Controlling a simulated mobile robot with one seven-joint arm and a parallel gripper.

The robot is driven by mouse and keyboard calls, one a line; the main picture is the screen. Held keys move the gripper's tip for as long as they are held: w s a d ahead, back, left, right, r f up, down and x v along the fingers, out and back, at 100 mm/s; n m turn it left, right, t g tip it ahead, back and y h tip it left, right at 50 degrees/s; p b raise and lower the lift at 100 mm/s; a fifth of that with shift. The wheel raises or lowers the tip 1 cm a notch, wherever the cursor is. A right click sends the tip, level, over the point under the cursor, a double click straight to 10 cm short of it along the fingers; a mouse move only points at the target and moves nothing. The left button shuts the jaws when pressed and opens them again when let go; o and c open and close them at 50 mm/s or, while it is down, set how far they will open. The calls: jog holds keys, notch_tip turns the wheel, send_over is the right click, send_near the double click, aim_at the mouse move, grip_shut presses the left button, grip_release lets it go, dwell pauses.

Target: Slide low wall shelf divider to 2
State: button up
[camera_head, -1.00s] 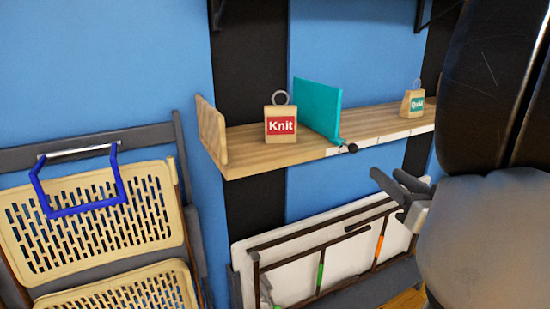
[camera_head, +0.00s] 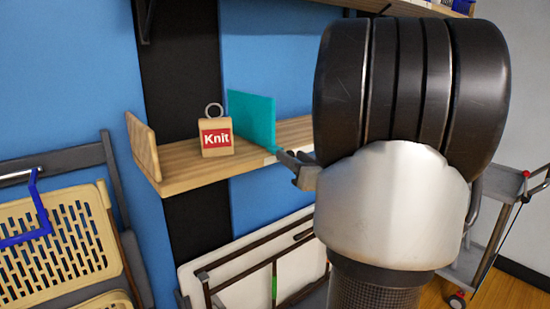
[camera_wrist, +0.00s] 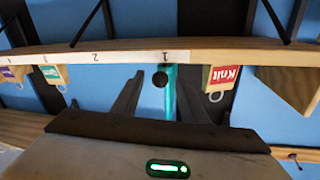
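The low wall shelf (camera_head: 185,160) is a wooden board with a teal divider (camera_head: 252,118) standing upright on it, right of the Knit tag block (camera_head: 217,137). In the upside-down wrist view, the divider (camera_wrist: 171,92) stands by the printed mark 1 (camera_wrist: 165,57) on the shelf edge, and mark 2 (camera_wrist: 96,53) is to its left. In the head view my arm hides the shelf's right part.
A teal-labelled block (camera_wrist: 52,73) and a purple-labelled block (camera_wrist: 14,74) are farther along the shelf. A folded table (camera_head: 240,262) leans below it. A folding chair (camera_head: 60,240) stands at left, and a grey cart (camera_head: 497,185) at right.

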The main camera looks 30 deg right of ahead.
jog(key=shift+w+d, duration=0.1)
jog(key=shift+w, duration=1)
grip_shut()
jog(key=w+d+p, duration=0.1)
jog(key=d+p, duration=0.3)
jog(key=d, duration=1.1)
jog(key=shift+w+r, duration=0.1)
grip_release()
